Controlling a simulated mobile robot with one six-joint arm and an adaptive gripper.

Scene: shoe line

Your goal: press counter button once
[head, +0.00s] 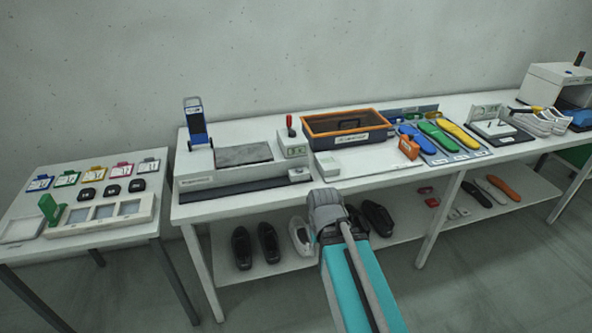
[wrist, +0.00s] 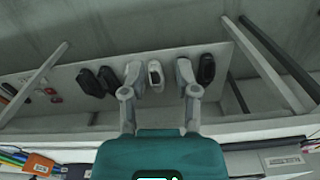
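A small grey-white box (head: 299,174) sits at the front edge of the main table; it may be the counter, but its button is too small to make out. Behind it stands a white box with a red-handled lever and a small green display (head: 292,140). My gripper (wrist: 159,72) is open and empty in the wrist view, its two fingers apart, with the lower shelf and shoes beyond them. In the head view my arm reaches up from the bottom to the table's front; the fingers cannot be made out there. No contact with the box shows.
An orange-rimmed bin (head: 346,124), a white tray (head: 350,160) and coloured insoles (head: 437,137) occupy the table. A dark strip (head: 245,190) runs along its front left. Shoes stand on the lower shelf (head: 285,268). A side table (head: 90,240) with tags is at left.

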